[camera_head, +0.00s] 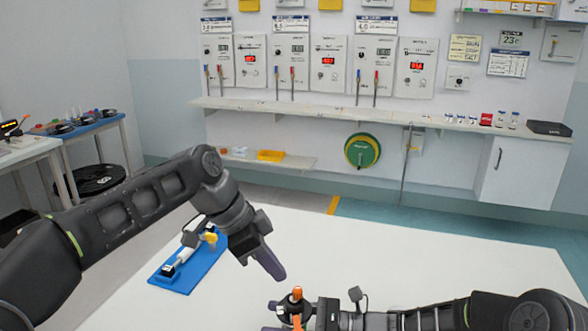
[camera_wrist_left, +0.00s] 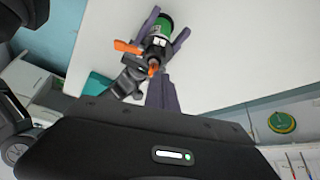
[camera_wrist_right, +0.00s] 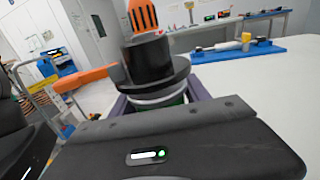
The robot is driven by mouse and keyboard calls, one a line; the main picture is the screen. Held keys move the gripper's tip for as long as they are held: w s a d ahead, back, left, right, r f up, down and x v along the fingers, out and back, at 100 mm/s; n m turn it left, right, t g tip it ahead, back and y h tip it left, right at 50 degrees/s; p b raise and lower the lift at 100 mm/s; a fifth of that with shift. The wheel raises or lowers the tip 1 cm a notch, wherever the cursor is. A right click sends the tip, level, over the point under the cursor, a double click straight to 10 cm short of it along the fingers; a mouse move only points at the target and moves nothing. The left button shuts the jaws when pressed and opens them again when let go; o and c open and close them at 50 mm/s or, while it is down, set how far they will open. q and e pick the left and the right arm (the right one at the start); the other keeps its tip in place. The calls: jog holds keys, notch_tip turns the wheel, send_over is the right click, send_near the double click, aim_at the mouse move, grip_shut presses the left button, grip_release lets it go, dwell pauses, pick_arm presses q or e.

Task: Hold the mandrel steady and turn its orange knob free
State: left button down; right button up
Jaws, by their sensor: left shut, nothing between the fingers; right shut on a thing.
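The mandrel is a black body with a green and white lower part. In the right wrist view the black mandrel (camera_wrist_right: 148,65) stands between my right gripper's fingers (camera_wrist_right: 160,103), with its orange knob (camera_wrist_right: 142,15) on top and an orange lever (camera_wrist_right: 72,80) at its side. In the head view the orange knob (camera_head: 297,293) shows near the bottom edge, by my right gripper (camera_head: 282,312). My left gripper (camera_head: 274,268) is shut and empty, above and to the left of the knob. In the left wrist view its fingers (camera_wrist_left: 161,92) are close to the orange knob (camera_wrist_left: 153,66); contact cannot be told.
A blue board (camera_head: 172,280) with a white rod and a yellow knob lies on the white table (camera_head: 420,262), left of my left gripper. The table's right side is clear. A wall shelf (camera_head: 380,116) with several control panels is far behind.

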aim_at(298, 292)
pick_arm(q)
notch_tip(298, 292, up, 3)
jog(key=shift+f, duration=0.15)
jog(key=shift+s, duration=0.1)
jog(key=shift+s+d+r, duration=0.1)
jog(key=shift+s+r, duration=0.15)
jog(key=shift+s, duration=0.25)
jog(key=shift+s+r, duration=0.2)
jog(key=shift+s, duration=0.3)
jog(key=shift+f, duration=0.1)
notch_tip(298, 292, down, 7)
jog(key=shift+w+d, duration=0.35)
jog(key=shift+d, duration=0.15)
dwell(1.1)
jog(key=shift+w+a, duration=0.15)
jog(key=shift+w, duration=0.6)
dwell(0.5)
